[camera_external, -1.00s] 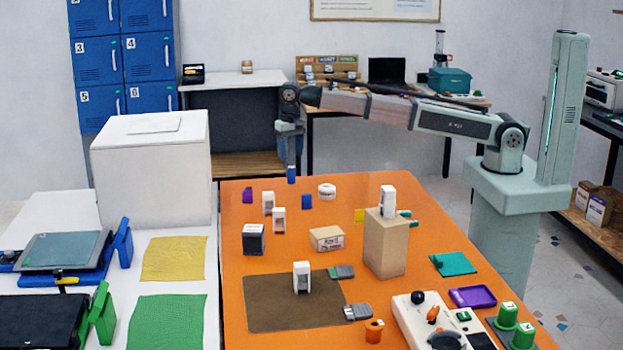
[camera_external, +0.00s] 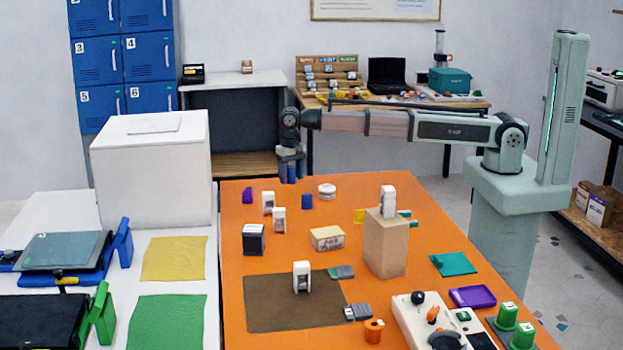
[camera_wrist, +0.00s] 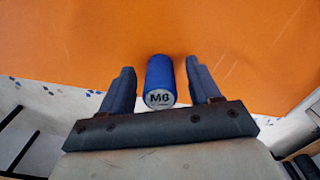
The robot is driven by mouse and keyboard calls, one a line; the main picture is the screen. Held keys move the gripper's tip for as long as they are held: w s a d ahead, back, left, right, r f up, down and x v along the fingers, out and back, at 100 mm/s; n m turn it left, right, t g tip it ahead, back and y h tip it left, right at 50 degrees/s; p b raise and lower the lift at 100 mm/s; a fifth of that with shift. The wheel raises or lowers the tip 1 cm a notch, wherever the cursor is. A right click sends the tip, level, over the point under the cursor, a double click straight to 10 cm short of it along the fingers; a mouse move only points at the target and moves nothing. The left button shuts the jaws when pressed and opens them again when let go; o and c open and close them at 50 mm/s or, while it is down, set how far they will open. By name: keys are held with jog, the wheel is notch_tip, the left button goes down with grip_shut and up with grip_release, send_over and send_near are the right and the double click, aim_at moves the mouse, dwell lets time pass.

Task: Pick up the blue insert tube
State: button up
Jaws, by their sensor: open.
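The blue insert tube (camera_wrist: 161,78) has a pale round end marked "M6" that faces the wrist camera. In the wrist view it lies between the two dark fingers of my gripper (camera_wrist: 160,68), with a visible gap on each side. My gripper is open and the fingers do not appear to touch the tube. In the external view my gripper (camera_external: 291,176) is low at the far edge of the orange table (camera_external: 235,280). There its fingers mostly hide the tube.
A small blue block (camera_external: 307,201), a white round piece (camera_external: 327,191), a purple piece (camera_external: 247,195) and white pieces (camera_external: 268,203) stand nearby on the table. A tall cardboard box (camera_external: 386,245) stands further right. A white box (camera_external: 152,170) is to the left.

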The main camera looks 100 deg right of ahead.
jog(key=shift+c, duration=0.3)
grip_shut()
dwell(0.3)
